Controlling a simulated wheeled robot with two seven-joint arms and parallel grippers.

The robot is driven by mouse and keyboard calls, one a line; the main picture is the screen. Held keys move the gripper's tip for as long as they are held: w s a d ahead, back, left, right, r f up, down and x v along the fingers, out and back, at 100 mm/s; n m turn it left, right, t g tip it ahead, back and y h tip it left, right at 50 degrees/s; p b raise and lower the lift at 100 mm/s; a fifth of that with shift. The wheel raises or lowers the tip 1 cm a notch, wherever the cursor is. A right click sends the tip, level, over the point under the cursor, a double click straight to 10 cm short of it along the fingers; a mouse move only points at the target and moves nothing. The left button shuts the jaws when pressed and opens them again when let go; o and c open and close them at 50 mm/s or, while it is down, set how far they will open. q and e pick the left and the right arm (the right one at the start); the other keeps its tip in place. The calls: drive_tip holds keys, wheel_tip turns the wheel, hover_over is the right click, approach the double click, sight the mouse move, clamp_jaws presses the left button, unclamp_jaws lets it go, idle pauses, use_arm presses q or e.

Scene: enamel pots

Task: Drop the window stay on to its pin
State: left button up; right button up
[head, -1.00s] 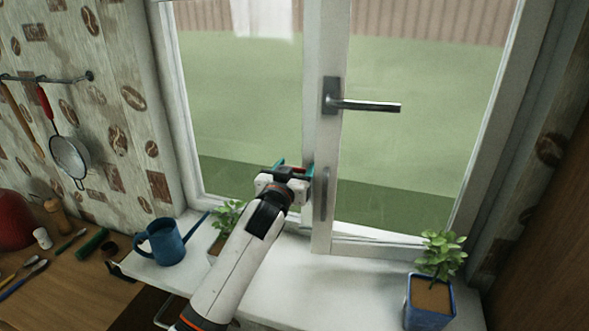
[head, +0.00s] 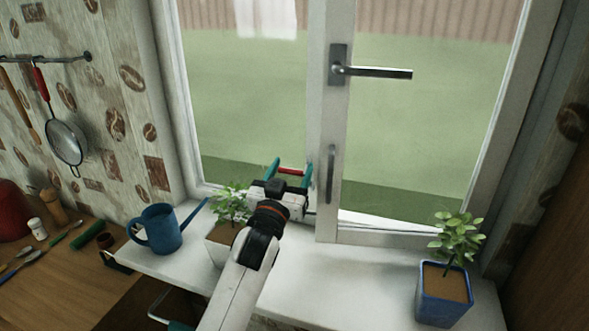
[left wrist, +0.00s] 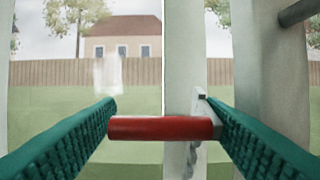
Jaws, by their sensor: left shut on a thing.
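My left gripper (head: 291,170) has teal fingers, held in front of the window just left of its white middle post. A red cylindrical grip (left wrist: 160,128) lies crosswise between the fingers in the left wrist view; it also shows in the head view (head: 291,171). I take it for part of the window stay, whose bar I cannot make out clearly. A pale plate with a dark spot (left wrist: 201,97) shows by the right fingertip. I cannot identify the pin. My right gripper is not in view.
The window handle (head: 375,72) juts from the post above, with a vertical grey handle (head: 331,175) lower down. On the white sill (head: 330,275) stand a blue watering can (head: 162,232), a plant (head: 232,205) close beside my arm, and a blue-potted plant (head: 445,295). The middle sill is clear.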

use_arm(q)
drive_tip(key=s+a+f+b, duration=0.1)
drive_tip(key=s+f, duration=0.2)
drive_tip(key=f, duration=0.5)
drive_tip(key=shift+s+f, duration=0.3)
drive_tip(key=shift+s, duration=0.1)
wheel_tip(320, 180, down, 2)
drive_tip(key=shift+a+f+b, duration=0.1)
drive_tip(key=shift+b, duration=0.35)
drive_tip(key=shift+w+f+b, duration=0.1)
drive_tip(key=shift+f+b, duration=0.2)
drive_tip(key=shift+f, duration=0.5)
drive_tip(key=o, duration=1.1)
drive_tip(key=shift+c, duration=0.2)
drive_tip(key=shift+w, duration=0.2)
drive_tip(key=b+v, duration=0.1)
drive_tip(key=v, duration=1.1)
drive_tip(key=shift+r, duration=0.15)
